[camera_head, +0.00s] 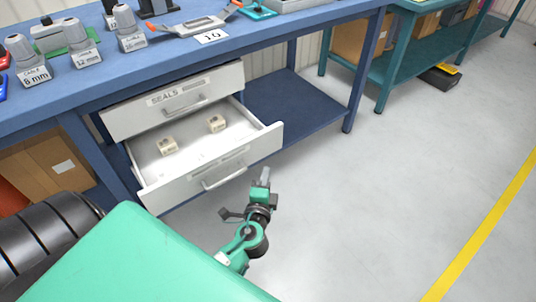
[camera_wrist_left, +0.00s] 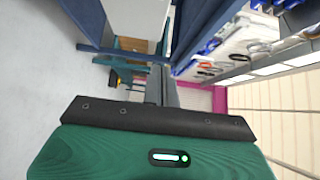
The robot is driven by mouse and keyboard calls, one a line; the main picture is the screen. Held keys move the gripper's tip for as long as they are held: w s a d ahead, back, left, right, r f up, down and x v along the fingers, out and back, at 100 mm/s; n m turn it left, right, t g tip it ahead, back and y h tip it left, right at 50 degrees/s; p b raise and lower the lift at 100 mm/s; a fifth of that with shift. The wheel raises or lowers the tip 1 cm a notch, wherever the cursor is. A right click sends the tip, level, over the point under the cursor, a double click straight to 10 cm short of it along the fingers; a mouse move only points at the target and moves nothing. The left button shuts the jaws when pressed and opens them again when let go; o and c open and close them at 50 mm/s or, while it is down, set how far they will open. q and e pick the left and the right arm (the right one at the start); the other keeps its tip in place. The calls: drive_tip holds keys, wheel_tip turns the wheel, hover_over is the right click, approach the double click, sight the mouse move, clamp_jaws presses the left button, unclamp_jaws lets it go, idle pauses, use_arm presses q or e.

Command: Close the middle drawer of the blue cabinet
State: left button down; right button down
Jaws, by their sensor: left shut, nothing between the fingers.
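A blue cabinet body is not clearly seen. My left gripper (camera_head: 265,174) is shut and empty, just in front of and to the right of the handle, apparently apart from it. Its narrow fingers (camera_wrist_left: 162,84) also show in the left wrist view. My right gripper is not in view.
The blue workbench top (camera_head: 255,28) carries several labelled grey parts and tools. A blue lower shelf (camera_head: 298,103) and bench leg (camera_head: 355,98) stand right of the drawers. A cardboard box (camera_head: 48,168) sits below left. The grey floor (camera_head: 400,190) at right is clear.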

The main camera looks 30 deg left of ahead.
use_arm(q)
approach(263, 134)
drive_tip(key=w, duration=0.5)
drive_tip(key=shift+w+a+f+p, duration=0.1)
drive_tip(key=shift+w+a+p, duration=0.15)
drive_tip(key=shift+a, duration=0.25)
drive_tip(key=shift+w+a+p, duration=0.15)
drive_tip(key=shift+w+a, duration=0.1)
drive_tip(key=shift+a, duration=0.25)
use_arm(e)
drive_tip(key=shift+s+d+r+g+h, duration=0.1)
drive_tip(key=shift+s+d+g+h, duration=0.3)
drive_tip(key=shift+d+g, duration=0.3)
use_arm(q)
drive_tip(key=shift+a, duration=0.1)
